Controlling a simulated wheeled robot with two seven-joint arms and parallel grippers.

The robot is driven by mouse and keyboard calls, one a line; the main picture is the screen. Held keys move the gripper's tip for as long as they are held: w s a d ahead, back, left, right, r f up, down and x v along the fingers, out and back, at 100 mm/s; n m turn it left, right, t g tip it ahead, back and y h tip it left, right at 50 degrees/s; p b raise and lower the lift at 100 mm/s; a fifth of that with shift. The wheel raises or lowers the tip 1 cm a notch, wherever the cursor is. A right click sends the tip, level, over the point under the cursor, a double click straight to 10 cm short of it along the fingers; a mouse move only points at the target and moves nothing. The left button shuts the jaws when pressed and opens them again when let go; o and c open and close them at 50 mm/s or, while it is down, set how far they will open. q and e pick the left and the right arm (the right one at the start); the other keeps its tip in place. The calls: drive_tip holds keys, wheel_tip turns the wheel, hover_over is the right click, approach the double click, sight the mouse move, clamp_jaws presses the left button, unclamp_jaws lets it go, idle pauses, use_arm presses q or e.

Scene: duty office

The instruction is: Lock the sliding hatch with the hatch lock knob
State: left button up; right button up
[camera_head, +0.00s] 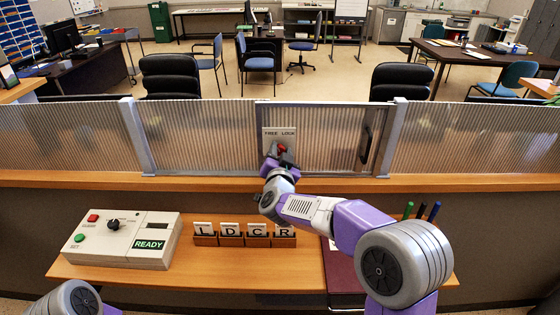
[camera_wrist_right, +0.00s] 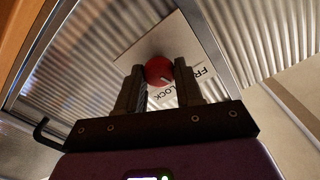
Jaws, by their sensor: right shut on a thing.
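The red hatch lock knob (camera_head: 282,149) sits on a pale plate (camera_head: 270,134) lettered FREE and LOCK, on the ribbed sliding hatch (camera_head: 325,135). My right gripper (camera_head: 281,156) reaches up to the plate and is shut on the knob. In the right wrist view the knob (camera_wrist_right: 158,70) lies between the two dark fingertips (camera_wrist_right: 160,76). A white mark on the knob points toward the lettering; I cannot tell which word it lines up with. The hatch panel stands across its opening, with a dark handle (camera_head: 365,144) at its right. My left gripper is out of view.
The wooden counter ledge (camera_head: 80,181) runs below the hatch. A control box (camera_head: 120,240) showing READY, letter blocks (camera_head: 243,240) and pens (camera_head: 421,211) are on the lower shelf. A dark red folder (camera_head: 343,272) lies below my right arm.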

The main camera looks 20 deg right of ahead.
drive_tip(key=shift+d+f+m+b, duration=0.1)
drive_tip(key=shift+m+b, duration=2.25)
drive_tip(key=shift+m, duration=0.8)
drive_tip(key=shift+f+m+b, duration=0.1)
drive_tip(key=shift+m+b, duration=2.25)
drive_tip(key=shift+m, duration=0.8)
drive_tip(key=o, duration=1)
drive_tip(key=shift+s, duration=0.1)
